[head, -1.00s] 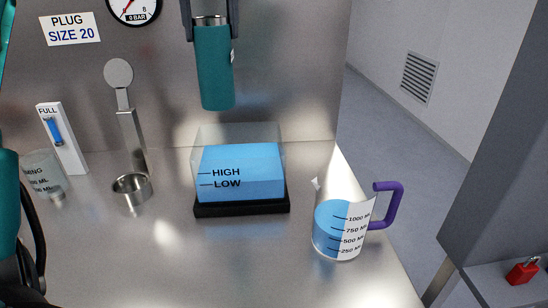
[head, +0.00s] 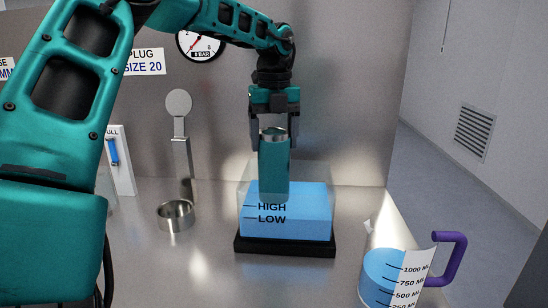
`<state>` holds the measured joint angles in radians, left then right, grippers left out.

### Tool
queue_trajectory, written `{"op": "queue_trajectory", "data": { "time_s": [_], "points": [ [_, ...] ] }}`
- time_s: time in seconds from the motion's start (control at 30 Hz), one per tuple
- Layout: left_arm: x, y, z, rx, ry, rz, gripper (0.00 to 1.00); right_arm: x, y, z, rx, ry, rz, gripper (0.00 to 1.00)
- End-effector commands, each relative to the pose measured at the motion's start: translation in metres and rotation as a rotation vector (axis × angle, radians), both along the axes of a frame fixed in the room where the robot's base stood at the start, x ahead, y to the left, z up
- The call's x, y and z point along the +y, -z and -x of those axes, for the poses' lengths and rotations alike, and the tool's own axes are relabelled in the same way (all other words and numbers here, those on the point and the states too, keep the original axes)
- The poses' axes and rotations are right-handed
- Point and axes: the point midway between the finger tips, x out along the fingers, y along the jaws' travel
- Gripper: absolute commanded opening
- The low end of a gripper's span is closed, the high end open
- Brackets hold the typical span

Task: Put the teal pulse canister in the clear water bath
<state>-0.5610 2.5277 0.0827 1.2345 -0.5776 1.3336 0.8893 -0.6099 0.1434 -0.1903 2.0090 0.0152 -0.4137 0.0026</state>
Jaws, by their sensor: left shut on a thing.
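The teal pulse canister (head: 273,170) is a teal cylinder with a silver top, held upright in the head view. My left gripper (head: 270,140) is shut on its upper part from above. The clear water bath (head: 318,175) is a transparent box on a black base, with blue water marked HIGH and LOW. The canister overlaps the bath in the picture, its lower end showing near the HIGH mark. I cannot tell whether that end is inside the bath or in front of it. My right gripper is not in view.
A purple-handled measuring jug (head: 385,277) with blue liquid stands at the front right, near the table's right edge. A small metal cup (head: 175,215) and an upright metal paddle (head: 181,140) stand left of the bath. A pressure gauge (head: 201,43) is on the back wall.

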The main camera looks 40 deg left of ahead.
Motion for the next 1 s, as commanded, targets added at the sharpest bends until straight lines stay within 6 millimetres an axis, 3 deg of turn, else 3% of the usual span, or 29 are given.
{"op": "queue_trajectory", "data": {
  "time_s": [0.3, 0.7, 0.73, 1.0],
  "points": [
    [0.000, 0.039, 0.000, 0.000, 0.002, 0.000, 0.00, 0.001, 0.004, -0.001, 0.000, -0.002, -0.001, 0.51],
    [0.000, 0.044, 0.000, -0.002, 0.001, -0.001, 0.00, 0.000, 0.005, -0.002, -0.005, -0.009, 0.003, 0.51],
    [0.000, 0.045, 0.000, 0.001, 0.001, -0.001, 0.77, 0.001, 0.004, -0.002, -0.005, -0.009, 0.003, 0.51],
    [0.000, 0.045, 0.000, 0.001, 0.001, 0.000, 1.00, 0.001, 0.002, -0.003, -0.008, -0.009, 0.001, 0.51]
  ]
}}
